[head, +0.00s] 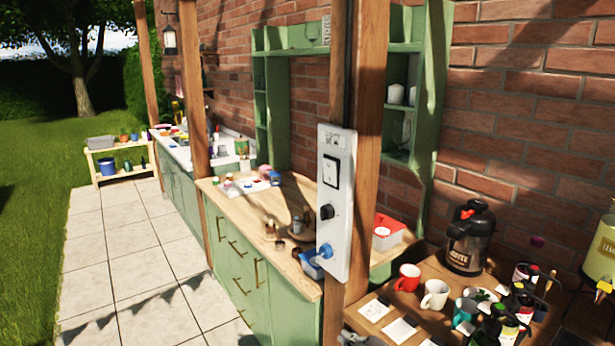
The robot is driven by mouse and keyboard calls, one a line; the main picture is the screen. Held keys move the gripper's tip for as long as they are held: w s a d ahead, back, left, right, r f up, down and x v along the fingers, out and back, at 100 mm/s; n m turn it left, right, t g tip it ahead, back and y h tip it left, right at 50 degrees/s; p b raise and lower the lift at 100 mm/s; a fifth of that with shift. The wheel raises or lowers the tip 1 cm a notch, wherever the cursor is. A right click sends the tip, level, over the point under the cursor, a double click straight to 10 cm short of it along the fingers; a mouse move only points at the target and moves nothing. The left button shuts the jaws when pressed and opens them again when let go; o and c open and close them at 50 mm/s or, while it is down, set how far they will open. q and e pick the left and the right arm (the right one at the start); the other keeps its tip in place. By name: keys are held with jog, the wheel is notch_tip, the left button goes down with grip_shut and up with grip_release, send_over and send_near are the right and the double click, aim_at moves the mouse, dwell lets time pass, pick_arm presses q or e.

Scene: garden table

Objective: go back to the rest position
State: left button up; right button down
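Neither of my grippers nor my arms show in the head view. A white control panel (338,198) is fixed to the wooden post (367,140) at the middle of the view. It carries a rocker switch (331,171), a black knob (326,212) and a blue knob or tap (324,252). Nothing of mine is seen touching it.
A wooden table (385,318) at the lower right holds a coffee urn (471,238), a red mug (408,277), a white mug (435,294) and several bottles. Green cabinets (240,275) with a wooden counter stand behind the post. The paved path (130,260) at left is clear.

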jog(key=s+d+f+m+g+h, duration=0.1)
jog(key=s+d+f+m+g, duration=0.3)
jog(key=s, duration=0.6)
jog(key=s+d+f+m+g+h, duration=0.1)
jog(key=s+d+f+m+g, duration=0.2)
jog(key=s+f, duration=0.5)
jog(key=s+d+f+m+g+h, duration=0.1)
jog(key=s+d+f+m, duration=0.3)
jog(key=s, duration=0.8)
notch_tip(320, 180, down, 26)
jog(key=s+g+b, duration=0.1)
jog(key=g, duration=0.1)
pick_arm(q)
notch_tip(320, 180, down, 2)
jog(key=shift+f+b, duration=0.25)
jog(key=shift+b, duration=0.55)
pick_arm(e)
jog(key=s+d+f+n, duration=0.1)
jog(key=s+d+f, duration=0.2)
jog(key=s+f, duration=1.4)
jog(key=shift+s+f+g, duration=0.2)
jog(key=shift+f+g, duration=0.15)
jog(key=shift+g, duration=0.05)
pick_arm(q)
jog(key=shift+c, duration=0.5)
